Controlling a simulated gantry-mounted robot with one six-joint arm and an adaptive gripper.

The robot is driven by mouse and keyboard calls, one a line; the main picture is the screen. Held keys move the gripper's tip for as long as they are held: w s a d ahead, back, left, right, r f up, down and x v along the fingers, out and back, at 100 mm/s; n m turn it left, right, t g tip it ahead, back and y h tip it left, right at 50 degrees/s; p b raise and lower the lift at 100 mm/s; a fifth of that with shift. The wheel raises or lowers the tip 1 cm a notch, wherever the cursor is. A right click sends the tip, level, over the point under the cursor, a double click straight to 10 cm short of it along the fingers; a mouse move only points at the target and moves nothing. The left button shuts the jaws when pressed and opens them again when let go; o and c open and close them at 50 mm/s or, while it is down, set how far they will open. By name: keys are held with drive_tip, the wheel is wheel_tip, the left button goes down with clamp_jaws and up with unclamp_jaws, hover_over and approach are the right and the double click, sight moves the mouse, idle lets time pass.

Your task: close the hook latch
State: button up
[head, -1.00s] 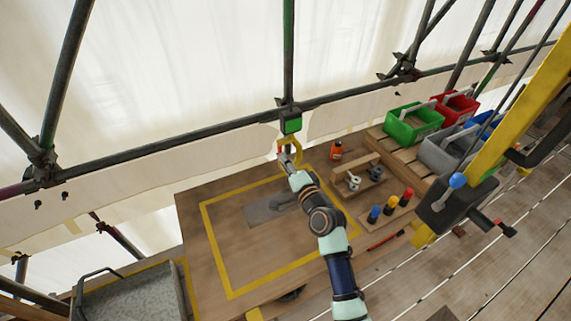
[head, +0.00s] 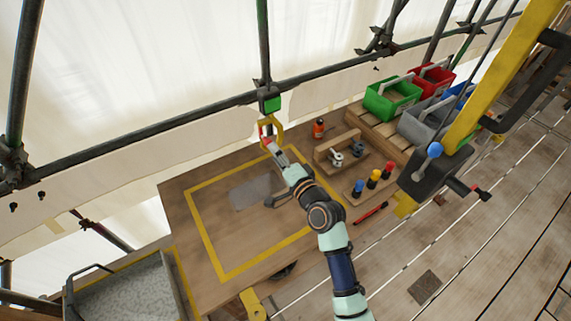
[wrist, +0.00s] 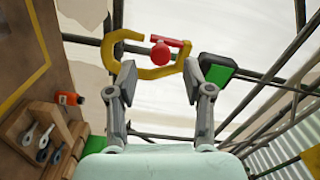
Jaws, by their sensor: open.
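The yellow hook (wrist: 128,41) hangs under a green block (head: 270,102) in the head view and is a C-shaped ring in the wrist view. Its red latch (wrist: 178,43), with a round red knob (wrist: 161,54), reaches from the ring's right side toward the other yellow tip. A gap shows between them in the wrist view. My gripper (wrist: 160,70) is open, its two fingers apart, one on each side of the hook's lower part. I cannot tell whether they touch it. In the head view my gripper (head: 268,143) partly covers the hook.
The wooden table (head: 175,215) lies below, with an orange bottle (head: 319,128), a wooden holder of metal parts (head: 333,158) and coloured pegs (head: 373,180). Green (head: 391,98) and red bins stand behind, right. Scaffold tubes (head: 130,135) cross behind the hook.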

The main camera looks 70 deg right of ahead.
drive_tip(key=v, duration=0.6)
drive_tip(key=shift+s, duration=0.2)
drive_tip(key=shift+a, duration=0.1)
drive_tip(key=w+a+r+n+t+y, duration=0.1)
drive_tip(key=w+a+n+y, duration=0.3)
drive_tip(key=w+a+n, duration=0.45)
drive_tip(key=w+a+r+n+t+y, duration=0.1)
drive_tip(key=w+a+r+n+y, duration=0.3)
drive_tip(key=a, duration=0.7)
drive_tip(key=s+a+n+g+y, duration=0.1)
drive_tip(key=a+n+g+y, duration=0.25)
drive_tip(key=a+n, duration=1.5)
drive_tip(key=a+r+m+p, duration=0.3)
drive_tip(key=r+m+p, duration=0.1)
drive_tip(key=r+p, duration=0.6)
drive_tip(key=a+r+m+p, duration=0.3)
drive_tip(key=a+r+p, duration=0.1)
drive_tip(key=r+p, duration=0.7)
drive_tip(key=shift+r+m+t+p, duration=0.3)
drive_tip(key=shift+m+t, duration=0.05)
drive_tip(key=shift+m, duration=0.05)
